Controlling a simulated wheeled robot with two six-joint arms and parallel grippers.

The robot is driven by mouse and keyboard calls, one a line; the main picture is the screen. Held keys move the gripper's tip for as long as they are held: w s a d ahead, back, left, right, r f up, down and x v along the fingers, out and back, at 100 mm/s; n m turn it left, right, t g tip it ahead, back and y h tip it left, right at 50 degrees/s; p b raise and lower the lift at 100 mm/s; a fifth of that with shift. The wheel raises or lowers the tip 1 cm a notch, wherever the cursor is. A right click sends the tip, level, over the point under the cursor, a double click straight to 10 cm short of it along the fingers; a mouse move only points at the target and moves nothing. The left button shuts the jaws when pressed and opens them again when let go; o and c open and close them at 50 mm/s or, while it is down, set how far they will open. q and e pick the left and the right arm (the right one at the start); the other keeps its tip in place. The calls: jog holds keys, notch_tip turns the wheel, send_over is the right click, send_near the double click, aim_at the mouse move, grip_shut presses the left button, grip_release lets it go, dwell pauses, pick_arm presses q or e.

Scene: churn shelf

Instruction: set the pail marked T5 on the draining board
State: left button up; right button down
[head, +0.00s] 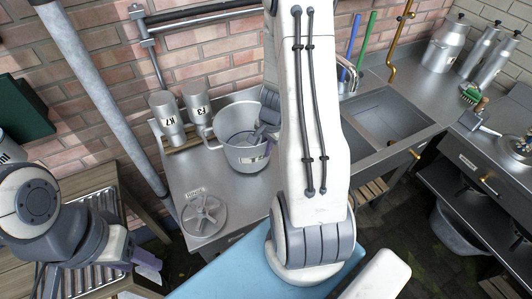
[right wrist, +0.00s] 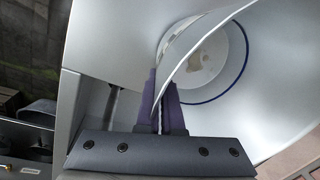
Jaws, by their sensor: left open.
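A grey metal pail (head: 232,152) stands on the steel bench beside the wall; the marking on its front label is too small to read. My right gripper (head: 266,132) is at the pail's right rim, partly hidden by my own arm. In the right wrist view its two purple fingers (right wrist: 161,115) sit close on either side of the pail's wall (right wrist: 225,60), pinching the rim. My left gripper (head: 149,268) is open and empty at the lower left. A ribbed metal board (head: 98,206) lies below it at the left; I cannot tell whether it is the draining board.
Two metal cans, K7 (head: 166,112) and F3 (head: 196,106), stand left of the pail. A round lid (head: 203,214) lies in front of them. A sink (head: 385,118) is to the right, with several metal churns (head: 446,44) behind. A pipe (head: 105,92) slants down at left.

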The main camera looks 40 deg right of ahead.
pick_arm(q)
jog(key=shift+f, duration=0.4)
pick_arm(e)
jog(key=shift+f, duration=0.6)
jog(key=shift+f+b, duration=0.25)
jog(key=shift+b, duration=0.05)
jog(key=c, duration=1.1)
grip_release()
pick_arm(q)
jog(key=shift+f, duration=0.15)
pick_arm(e)
jog(key=shift+r, duration=0.1)
